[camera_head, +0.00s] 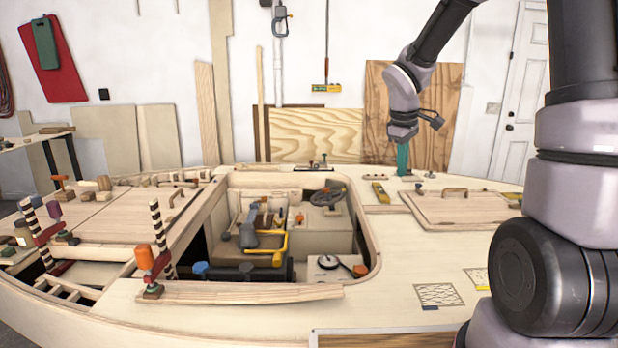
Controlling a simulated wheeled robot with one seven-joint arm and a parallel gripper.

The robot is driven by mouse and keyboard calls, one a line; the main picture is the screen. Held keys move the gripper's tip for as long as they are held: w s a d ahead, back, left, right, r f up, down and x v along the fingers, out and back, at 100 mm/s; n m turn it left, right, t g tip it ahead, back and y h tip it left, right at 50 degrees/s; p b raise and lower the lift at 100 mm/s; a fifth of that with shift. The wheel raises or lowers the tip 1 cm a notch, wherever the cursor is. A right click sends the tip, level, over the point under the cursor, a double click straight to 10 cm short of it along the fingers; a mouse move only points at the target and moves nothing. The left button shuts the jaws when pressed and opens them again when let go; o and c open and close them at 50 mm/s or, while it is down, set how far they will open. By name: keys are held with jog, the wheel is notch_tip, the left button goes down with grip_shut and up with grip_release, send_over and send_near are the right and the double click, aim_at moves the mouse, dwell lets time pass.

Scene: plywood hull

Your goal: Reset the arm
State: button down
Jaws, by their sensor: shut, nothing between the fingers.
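My arm rises at the right of the head view and bends over the far right part of the plywood hull deck (385,285). My gripper (403,160) points down above the far deck, left of a wooden hatch with a handle (465,206). It looks shut, with nothing seen in it. Its green fingertips are small in the view, and I cannot tell whether they touch the deck.
An open cockpit (371,250) in the middle holds tools and a yellow-handled part (268,246). Clamps with orange (145,256) and purple handles stand at left. A yellow block (381,192) lies near my gripper.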

jog(key=s+r+m+t+y, duration=0.1)
jog(key=s+r+m+t, duration=0.1)
jog(key=s+r+m, duration=0.4)
jog(key=s+r+m+t+y, duration=0.2)
jog(key=s+r+m, duration=0.4)
jog(key=s+r, duration=0.4)
jog(key=s, duration=0.6)
jog(key=shift+d+r+m+t+y, duration=0.15)
jog(key=shift+r+m+t+y, duration=0.15)
jog(key=shift+t, duration=0.1)
jog(key=shift+w, duration=0.1)
dwell(0.9)
